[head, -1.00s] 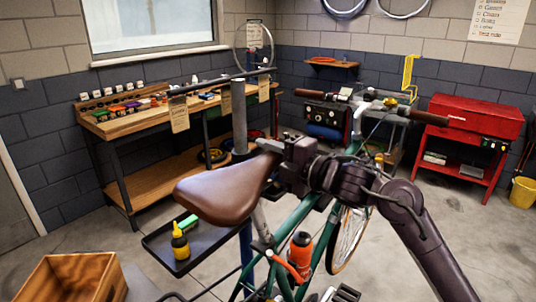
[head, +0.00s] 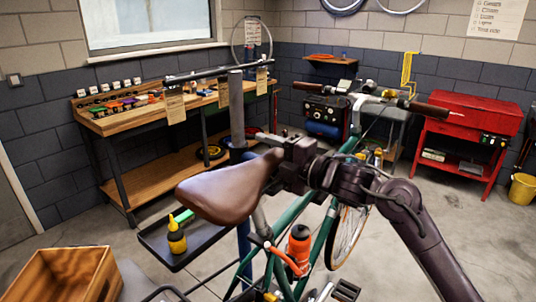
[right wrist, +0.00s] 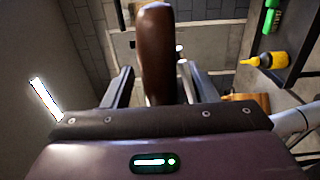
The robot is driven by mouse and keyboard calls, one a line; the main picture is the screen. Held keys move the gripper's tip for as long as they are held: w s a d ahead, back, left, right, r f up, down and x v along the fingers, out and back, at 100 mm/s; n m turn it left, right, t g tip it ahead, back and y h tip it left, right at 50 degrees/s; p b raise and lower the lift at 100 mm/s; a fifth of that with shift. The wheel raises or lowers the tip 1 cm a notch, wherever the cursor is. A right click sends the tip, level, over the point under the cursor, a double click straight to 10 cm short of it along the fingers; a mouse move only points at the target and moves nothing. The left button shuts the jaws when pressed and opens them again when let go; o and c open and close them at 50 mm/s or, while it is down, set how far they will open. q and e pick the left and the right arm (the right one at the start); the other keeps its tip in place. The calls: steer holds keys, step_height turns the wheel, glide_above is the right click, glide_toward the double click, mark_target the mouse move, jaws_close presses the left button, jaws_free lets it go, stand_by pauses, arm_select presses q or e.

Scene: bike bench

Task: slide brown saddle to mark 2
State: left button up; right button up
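The brown saddle (head: 225,190) sits on top of the green bicycle (head: 290,215), its narrow nose pointing right and away from me. My right gripper (head: 279,150) is at the nose, with one finger along the far side. In the right wrist view the nose (right wrist: 156,50) stands between the two fingers of the gripper (right wrist: 156,80). The fingers look spread, with narrow gaps beside the nose. The saddle rails and clamp are mostly hidden under the saddle and behind my gripper. I cannot make out mark 2. My left gripper is not in view.
A dark tray (head: 170,250) with a yellow bottle (head: 176,236) is below the saddle. An orange bottle (head: 299,248) is on the frame. A wooden crate (head: 75,275) is at lower left. A workbench (head: 130,120) and a red cabinet (head: 470,125) stand behind.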

steer(key=shift+s+d+f, duration=0.1)
steer(key=shift+d, duration=0.1)
steer(key=b+v, duration=0.2)
steer(key=v, duration=0.5)
steer(key=shift+s+d, duration=0.15)
